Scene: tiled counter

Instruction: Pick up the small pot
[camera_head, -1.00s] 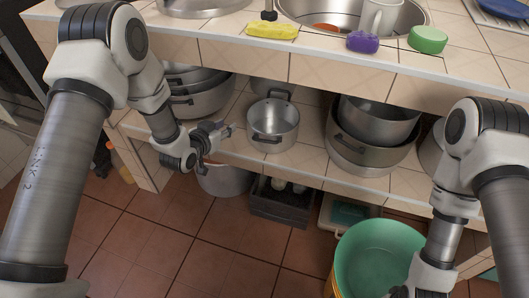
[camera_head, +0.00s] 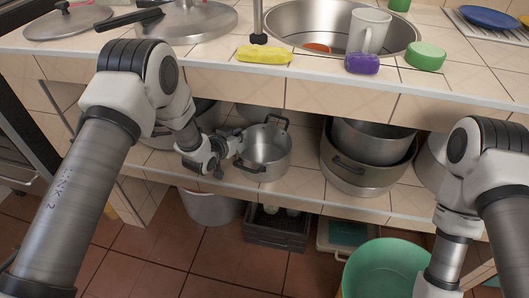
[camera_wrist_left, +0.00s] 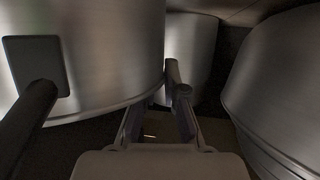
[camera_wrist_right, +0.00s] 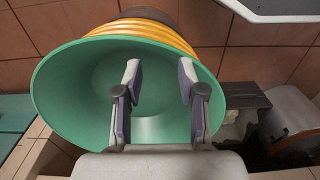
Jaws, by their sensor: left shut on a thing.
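The small pot (camera_head: 265,150) is a grey metal pot with two dark handles, upright on the shelf under the counter. My left gripper (camera_head: 238,144) is at its left side, shut on it. In the left wrist view, the small pot (camera_wrist_left: 95,50) fills the upper left, with one dark handle towards the camera. The left gripper's fingers (camera_wrist_left: 160,122) are beside its lower edge; their exact contact is dim and partly hidden. My right gripper (camera_wrist_right: 158,82) is open and empty above a green tub (camera_wrist_right: 90,75); its fingers are outside the head view.
Larger nested pots (camera_head: 365,155) stand right of the small pot, and more pots (camera_head: 170,133) stand to its left, behind my arm. The counter edge (camera_head: 300,82) overhangs the shelf. A dark crate (camera_head: 275,228) and the tub (camera_head: 385,268) are below.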

